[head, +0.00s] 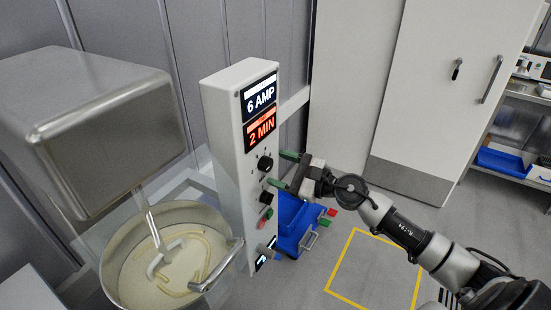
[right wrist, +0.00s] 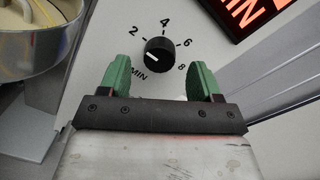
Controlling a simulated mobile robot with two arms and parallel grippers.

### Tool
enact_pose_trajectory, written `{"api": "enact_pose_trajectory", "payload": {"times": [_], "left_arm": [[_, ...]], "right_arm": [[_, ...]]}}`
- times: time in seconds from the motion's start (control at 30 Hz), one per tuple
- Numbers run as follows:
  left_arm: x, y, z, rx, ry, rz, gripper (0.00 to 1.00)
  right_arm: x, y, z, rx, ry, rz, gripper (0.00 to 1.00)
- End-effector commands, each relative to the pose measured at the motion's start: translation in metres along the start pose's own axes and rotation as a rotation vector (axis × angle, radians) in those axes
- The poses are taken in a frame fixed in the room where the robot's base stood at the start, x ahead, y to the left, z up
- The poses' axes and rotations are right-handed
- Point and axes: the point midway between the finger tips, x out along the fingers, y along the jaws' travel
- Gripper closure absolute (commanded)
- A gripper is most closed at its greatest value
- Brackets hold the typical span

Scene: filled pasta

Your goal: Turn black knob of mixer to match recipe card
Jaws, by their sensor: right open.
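The mixer's white control panel (head: 222,105) carries a white "6 AMP" sign (head: 259,97) and an orange "2 MIN" sign (head: 261,130). Below them are an upper black knob (head: 265,163) and a lower black knob (head: 266,196). In the right wrist view a black knob (right wrist: 160,47) has a dial marked 2, 4, 6, 8 and MIN. Its white mark faces left, below the 2. My right gripper (head: 284,170) is open, its green fingers near the panel and, in the right wrist view (right wrist: 161,64), on either side of the knob. I cannot tell whether they touch it. No separate recipe card is identifiable.
The metal mixer head (head: 105,120) and bowl (head: 120,235) with pale dough stand left of the panel. Red and green buttons (head: 265,213) sit below the knobs. Blue crates (head: 292,228) lie low behind my gripper. Floor at right is clear around a yellow outline (head: 345,262).

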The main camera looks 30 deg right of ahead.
Motion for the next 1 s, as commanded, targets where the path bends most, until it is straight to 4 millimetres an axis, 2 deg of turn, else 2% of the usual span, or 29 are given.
{"api": "enact_pose_trajectory", "payload": {"times": [0.03, 0.2, 0.5, 0.8, 1.0], "left_arm": [[-0.006, 0.001, -0.001, 0.000, 0.001, 0.001, 1.00], [-0.009, 0.001, -0.002, 0.001, 0.001, 0.002, 1.00], [-0.009, 0.002, -0.002, 0.002, 0.001, 0.002, 1.00], [-0.009, 0.002, -0.001, 0.002, 0.000, 0.002, 1.00], [-0.009, 0.001, -0.001, 0.001, -0.001, 0.002, 1.00]], "right_arm": [[0.007, -0.002, 0.003, 0.002, -0.002, -0.002, 0.36], [0.017, 0.000, 0.000, 0.000, 0.000, 0.001, 0.36], [0.018, 0.001, -0.001, 0.000, 0.000, 0.001, 0.38], [0.018, 0.001, -0.001, 0.000, 0.000, 0.001, 0.84], [0.018, 0.001, -0.001, 0.010, 0.000, 0.001, 0.86]]}}
